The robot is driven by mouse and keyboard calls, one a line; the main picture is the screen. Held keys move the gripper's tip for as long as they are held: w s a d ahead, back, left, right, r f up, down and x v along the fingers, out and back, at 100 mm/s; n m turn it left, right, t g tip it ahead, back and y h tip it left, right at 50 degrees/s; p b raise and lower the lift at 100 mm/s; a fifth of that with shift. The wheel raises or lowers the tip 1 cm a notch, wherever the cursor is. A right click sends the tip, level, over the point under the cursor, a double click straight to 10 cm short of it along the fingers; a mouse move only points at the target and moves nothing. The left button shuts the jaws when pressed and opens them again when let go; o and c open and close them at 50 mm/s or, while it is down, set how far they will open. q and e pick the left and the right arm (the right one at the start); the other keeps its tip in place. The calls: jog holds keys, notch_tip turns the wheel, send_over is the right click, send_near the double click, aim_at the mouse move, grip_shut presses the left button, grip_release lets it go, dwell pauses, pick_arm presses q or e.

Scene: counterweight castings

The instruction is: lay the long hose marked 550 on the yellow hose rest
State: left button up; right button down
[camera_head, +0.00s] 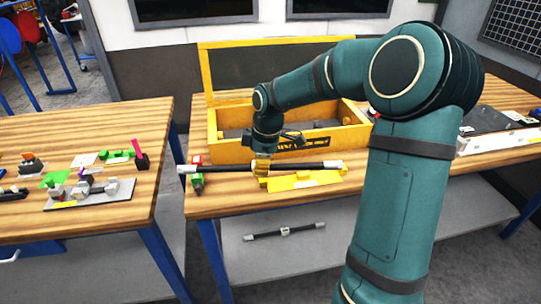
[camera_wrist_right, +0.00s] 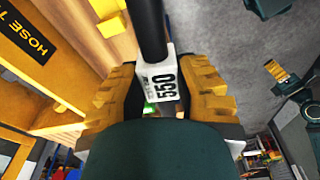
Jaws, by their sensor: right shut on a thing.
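The long hose (camera_head: 225,169), a black tube with white ends, lies level across the front of the middle bench. My right gripper (camera_head: 262,167) is shut around its middle; its yellow fingers grip the white collar marked 550 (camera_wrist_right: 162,84) in the wrist view.
A yellow open box (camera_head: 230,151) with a raised lid stands behind the hose. Small red and green items (camera_head: 197,180) sit by the hose's left end. Another hose (camera_head: 285,232) lies on the lower shelf. A left bench (camera_head: 120,125) holds several small parts.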

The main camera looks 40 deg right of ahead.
pick_arm(q)
jog(key=shift+w+d, duration=0.2)
jog(key=shift+d, duration=0.05)
pick_arm(e)
jog(key=a+f+m, duration=0.5)
jog(key=a, duration=0.4)
jog(key=w+a+f+m+h, duration=0.1)
jog(key=a+f+m, duration=0.4)
jog(key=a, duration=0.4)
jog(key=shift+w, duration=0.3)
